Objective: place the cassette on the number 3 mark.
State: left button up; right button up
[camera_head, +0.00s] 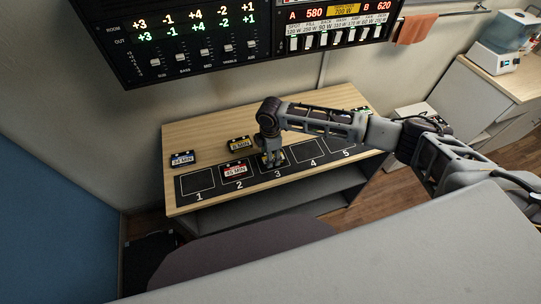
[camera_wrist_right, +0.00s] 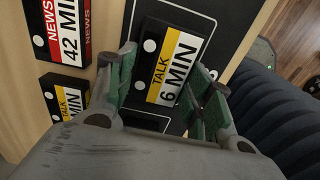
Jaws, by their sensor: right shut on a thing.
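The held cassette (camera_wrist_right: 172,62) is black with a yellow-and-white label reading "TALK 6 MIN". My right gripper (camera_wrist_right: 162,80) is shut on it, with green-padded fingers on both sides. In the head view my right gripper (camera_head: 270,160) points down over the number 3 mark (camera_head: 286,162), a white outlined square on the black strip. The gripper mostly hides the cassette and part of the mark there. I cannot tell whether the cassette touches the strip. My left gripper is not in view.
A red-labelled cassette (camera_head: 234,171) lies on mark 2. A blue-labelled cassette (camera_head: 182,158) and a yellow-labelled cassette (camera_head: 238,143) lie on the wooden table (camera_head: 205,133) behind the strip. Marks 1 (camera_head: 198,183), 4 (camera_head: 308,150) and 5 look empty.

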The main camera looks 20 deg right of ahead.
jog(key=shift+f, duration=0.35)
jog(key=shift+f, duration=0.1)
jog(key=o, duration=1)
jog(key=shift+o, duration=0.2)
notch_tip(320, 180, up, 12)
dwell(0.6)
